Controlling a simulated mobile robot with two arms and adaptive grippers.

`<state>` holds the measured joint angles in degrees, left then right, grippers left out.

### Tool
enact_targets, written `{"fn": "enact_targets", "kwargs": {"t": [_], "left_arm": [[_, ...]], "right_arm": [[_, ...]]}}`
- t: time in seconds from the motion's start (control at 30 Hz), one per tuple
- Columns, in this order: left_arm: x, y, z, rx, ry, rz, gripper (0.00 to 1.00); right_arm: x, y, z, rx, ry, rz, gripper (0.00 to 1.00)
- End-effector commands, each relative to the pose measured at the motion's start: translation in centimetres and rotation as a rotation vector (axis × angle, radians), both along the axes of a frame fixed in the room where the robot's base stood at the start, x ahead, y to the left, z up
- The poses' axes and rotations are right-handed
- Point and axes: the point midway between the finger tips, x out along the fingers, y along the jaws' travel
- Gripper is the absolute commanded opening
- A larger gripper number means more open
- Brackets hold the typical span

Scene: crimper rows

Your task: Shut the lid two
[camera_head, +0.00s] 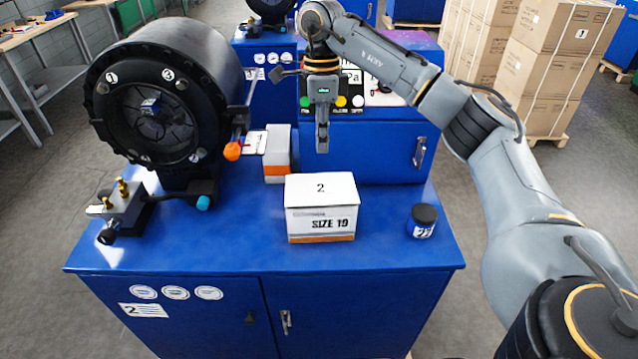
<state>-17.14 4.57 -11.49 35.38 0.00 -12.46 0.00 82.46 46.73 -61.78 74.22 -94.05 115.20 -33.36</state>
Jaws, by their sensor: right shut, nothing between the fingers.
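A white box (320,225) labelled "SIZE 19" with an orange band at its base stands on the blue cabinet top. Its white lid (320,187), marked "2", lies flat over the box, and no gap shows along its front edge. My right gripper (322,148) is shut and empty, pointing down above and behind the lid, apart from it. My left gripper is out of view.
A large black crimper head (165,100) stands at the left of the blue cabinet (390,235). A small dark jar (422,221) stands right of the box. A white and orange container (277,155) stands behind it. Stacked cartons (550,60) are at the back right.

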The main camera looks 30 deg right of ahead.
Motion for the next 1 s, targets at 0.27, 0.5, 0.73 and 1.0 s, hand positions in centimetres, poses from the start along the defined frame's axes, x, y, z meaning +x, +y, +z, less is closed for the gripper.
{"fn": "enact_targets", "kwargs": {"t": [0.27,0.5,0.73,1.0], "left_arm": [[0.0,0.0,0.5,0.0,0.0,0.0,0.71],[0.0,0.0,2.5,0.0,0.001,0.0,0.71],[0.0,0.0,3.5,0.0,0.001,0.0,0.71],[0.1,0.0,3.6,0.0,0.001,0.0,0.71]], "right_arm": [[-0.8,0.3,-4.7,-0.001,0.005,0.003,0.0],[-1.4,0.7,-9.3,-0.001,0.003,0.003,0.0],[-1.6,0.9,-12.1,-0.001,-0.001,0.003,0.0],[-1.7,1.0,-12.8,-0.001,-0.003,0.004,0.0]]}}
